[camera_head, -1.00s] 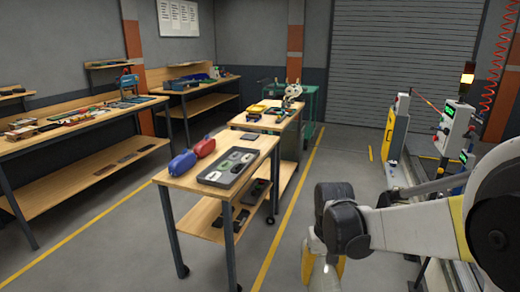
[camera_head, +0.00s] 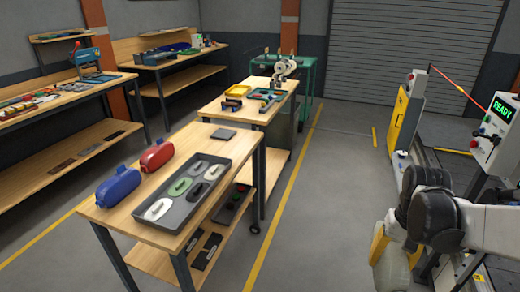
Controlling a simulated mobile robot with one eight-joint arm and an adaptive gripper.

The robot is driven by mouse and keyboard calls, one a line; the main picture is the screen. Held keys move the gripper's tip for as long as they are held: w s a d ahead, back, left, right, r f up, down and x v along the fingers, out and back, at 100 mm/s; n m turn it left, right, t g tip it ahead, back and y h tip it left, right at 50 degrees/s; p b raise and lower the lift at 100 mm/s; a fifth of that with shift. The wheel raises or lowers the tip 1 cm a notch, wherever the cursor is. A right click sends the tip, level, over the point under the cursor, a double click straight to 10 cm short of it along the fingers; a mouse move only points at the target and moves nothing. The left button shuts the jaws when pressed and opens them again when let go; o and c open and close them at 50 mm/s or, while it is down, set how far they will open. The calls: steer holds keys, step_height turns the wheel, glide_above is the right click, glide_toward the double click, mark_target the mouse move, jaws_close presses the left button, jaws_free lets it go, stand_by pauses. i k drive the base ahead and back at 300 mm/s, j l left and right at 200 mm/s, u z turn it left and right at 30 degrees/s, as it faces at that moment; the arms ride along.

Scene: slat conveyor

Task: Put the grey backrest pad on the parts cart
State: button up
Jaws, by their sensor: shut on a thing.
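My gripper (camera_head: 398,246) is at the lower right, seen from behind, with its yellow fingers pointing down. It is shut on a pale, rounded thing that looks like the grey backrest pad (camera_head: 394,272). My gripper hides part of the pad, and its colour looks more beige-grey in this light. The parts cart (camera_head: 117,218), a wooden-topped cart on dark legs with casters, stands at the left centre. My gripper and the pad are to the right of the cart, apart from it, over the floor.
On the cart are a grey tray (camera_head: 163,222) of several oval pieces, a blue case (camera_head: 118,187), a red case (camera_head: 157,155) and a dark flat square (camera_head: 223,134). Bare wood shows around these. Another bench (camera_head: 215,107) stands behind. A control box (camera_head: 496,130) stands at right.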

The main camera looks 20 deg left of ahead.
mark_target(212, 151)
steer(key=i+u, duration=0.35)
steer(key=i+l+u, duration=0.2)
steer(key=i+u, duration=0.2)
steer(key=i, duration=0.15)
steer(key=i+l+u, duration=0.45)
steer(key=i+u, duration=0.2)
steer(key=u, duration=0.15)
steer(key=i+l+u, duration=0.25)
steer(key=u, duration=0.25)
steer(key=i+l+u, duration=0.25)
steer(key=u, duration=0.2)
steer(key=i+l+u, duration=0.15)
steer(key=l+u, duration=0.3)
